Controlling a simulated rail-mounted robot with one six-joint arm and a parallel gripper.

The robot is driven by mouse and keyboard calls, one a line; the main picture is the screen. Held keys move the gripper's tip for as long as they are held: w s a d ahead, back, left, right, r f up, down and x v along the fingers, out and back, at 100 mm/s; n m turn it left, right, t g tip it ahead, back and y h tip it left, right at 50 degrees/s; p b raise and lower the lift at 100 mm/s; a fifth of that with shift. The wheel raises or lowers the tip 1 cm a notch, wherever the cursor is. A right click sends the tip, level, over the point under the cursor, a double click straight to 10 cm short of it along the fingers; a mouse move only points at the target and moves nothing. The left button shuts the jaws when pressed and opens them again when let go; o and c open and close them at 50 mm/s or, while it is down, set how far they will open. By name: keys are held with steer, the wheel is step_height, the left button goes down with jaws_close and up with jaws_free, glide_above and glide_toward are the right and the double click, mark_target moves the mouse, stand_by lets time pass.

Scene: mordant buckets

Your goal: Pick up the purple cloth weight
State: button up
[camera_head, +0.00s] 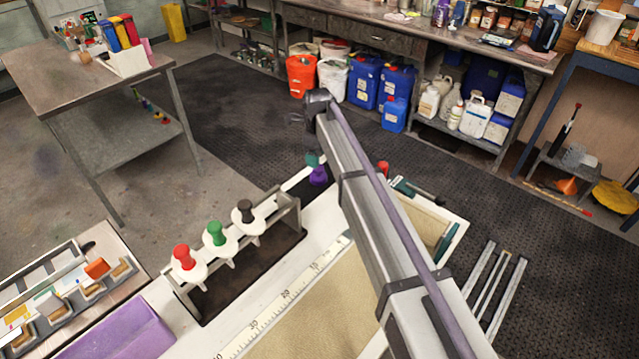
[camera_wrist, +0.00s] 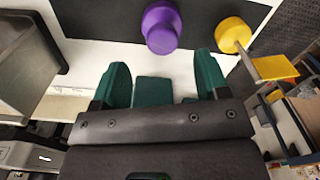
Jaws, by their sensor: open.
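The purple cloth weight (camera_wrist: 162,28) stands on a dark strip, just beyond my fingertips at the top centre of the wrist view. In the head view the purple weight (camera_head: 318,176) shows small beside the arm, on the dark patch at the far end of the white table. My gripper (camera_wrist: 160,72) has green fingers spread apart, with nothing between them. The weight lies ahead of the gap between the fingers, apart from both. In the head view the gripper cannot be made out clearly; my arm crosses that area.
A yellow round piece (camera_wrist: 235,35) stands right of the purple weight, close to the right finger's line. A purple bin (camera_head: 115,335) sits at lower left.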

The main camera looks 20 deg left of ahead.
step_height(320, 180, down, 6)
steer(key=b, duration=0.5)
steer(key=shift+w+f, duration=0.15)
steer(key=shift+f, duration=0.1)
steer(key=shift+r, duration=0.25)
jaws_close()
step_height(320, 180, up, 10)
steer(key=p, duration=1)
steer(key=shift+r, duration=0.15)
